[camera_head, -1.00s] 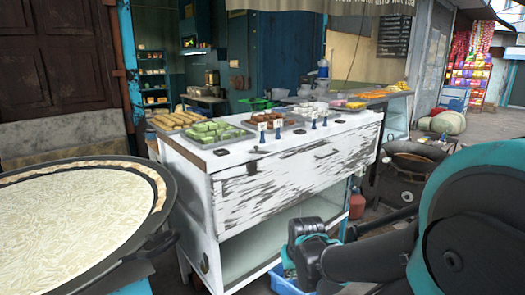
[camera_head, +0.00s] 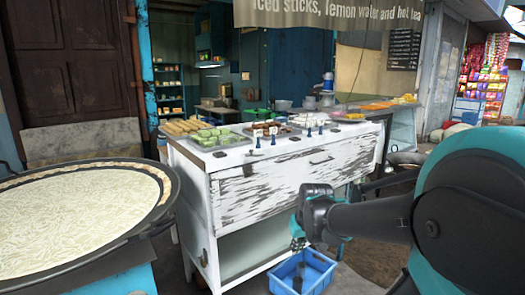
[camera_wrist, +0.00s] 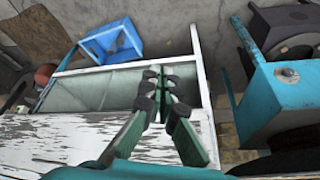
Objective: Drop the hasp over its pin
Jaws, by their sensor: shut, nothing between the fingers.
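The white, worn cart (camera_head: 235,200) stands ahead. Dark pads also show on the cart's top front edge. I cannot tell which of these is the hasp or its pin. My gripper (camera_head: 298,243) hangs low in front of the cart's right part, below the dark fittings and apart from them. In the wrist view its green fingers (camera_wrist: 160,82) with dark tips are shut and empty. No hasp is clear in that view.
A blue crate (camera_head: 318,270) stands on the ground below my gripper. A wide pan (camera_head: 165,185) of milk is at the left. A blue stove (camera_wrist: 270,95) shows in the wrist view.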

